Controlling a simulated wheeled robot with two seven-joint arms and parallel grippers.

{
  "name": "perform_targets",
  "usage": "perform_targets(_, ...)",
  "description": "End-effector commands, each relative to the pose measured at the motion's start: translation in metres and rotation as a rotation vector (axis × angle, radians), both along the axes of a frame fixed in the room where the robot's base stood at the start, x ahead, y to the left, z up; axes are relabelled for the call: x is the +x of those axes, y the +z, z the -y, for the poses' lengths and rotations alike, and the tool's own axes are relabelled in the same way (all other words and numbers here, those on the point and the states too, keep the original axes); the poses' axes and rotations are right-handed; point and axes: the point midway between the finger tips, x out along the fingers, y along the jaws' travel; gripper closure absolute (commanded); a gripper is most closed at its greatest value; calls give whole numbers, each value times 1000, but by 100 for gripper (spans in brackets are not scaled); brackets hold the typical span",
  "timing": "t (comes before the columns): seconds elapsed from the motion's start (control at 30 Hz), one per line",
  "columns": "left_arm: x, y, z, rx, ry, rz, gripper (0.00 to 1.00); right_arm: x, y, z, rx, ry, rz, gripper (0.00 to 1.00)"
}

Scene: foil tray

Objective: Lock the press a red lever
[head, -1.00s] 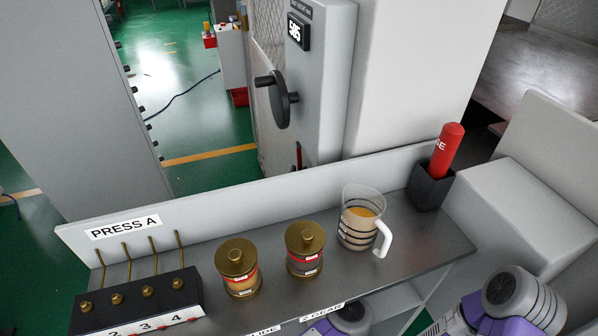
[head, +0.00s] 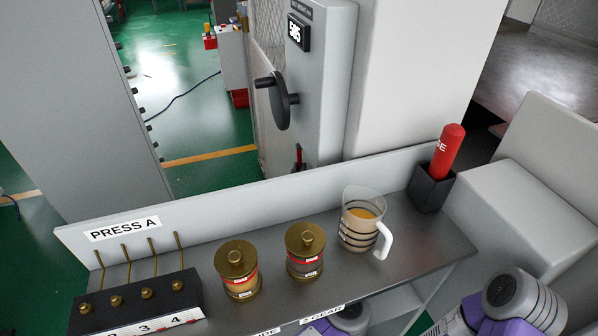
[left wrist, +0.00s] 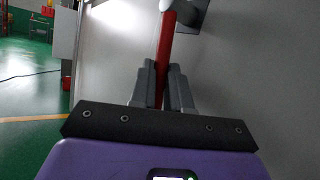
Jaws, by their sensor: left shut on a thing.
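The red lever (head: 299,157) shows small in the head view, on the lower front of the grey press cabinet (head: 318,110), partly hidden by the bench's back panel. In the left wrist view the red lever (left wrist: 168,50) stands nearly upright against a grey surface. My left gripper (left wrist: 164,75) has its two grey fingers on either side of the lever, shut on it. In the head view I cannot make out the left gripper's fingers. My right gripper is not in view.
A bench shelf (head: 400,240) holds two brass-lidded jars (head: 238,275) (head: 305,255), a jug (head: 360,225), a black cup (head: 430,188) with a red bottle, and a black peg block (head: 135,305). A black handwheel (head: 279,100) juts from the cabinet. Green floor lies open behind.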

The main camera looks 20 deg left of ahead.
Motion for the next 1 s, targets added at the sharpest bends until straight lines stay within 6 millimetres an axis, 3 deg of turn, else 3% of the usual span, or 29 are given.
perform_targets(0.23, -6, 7, 4, -53, 1, -81, 100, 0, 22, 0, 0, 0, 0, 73)
perform_targets(0.6, -8, 3, 5, -65, 1, -100, 100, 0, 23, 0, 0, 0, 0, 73)
perform_targets(0.63, -8, 2, 5, -65, 1, -100, 80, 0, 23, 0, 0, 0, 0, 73)
perform_targets(0.7, -8, 3, 5, -65, 1, -100, 73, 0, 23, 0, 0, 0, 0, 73)
perform_targets(1.0, -9, 2, 5, -65, 1, -99, 73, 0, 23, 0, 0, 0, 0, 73)
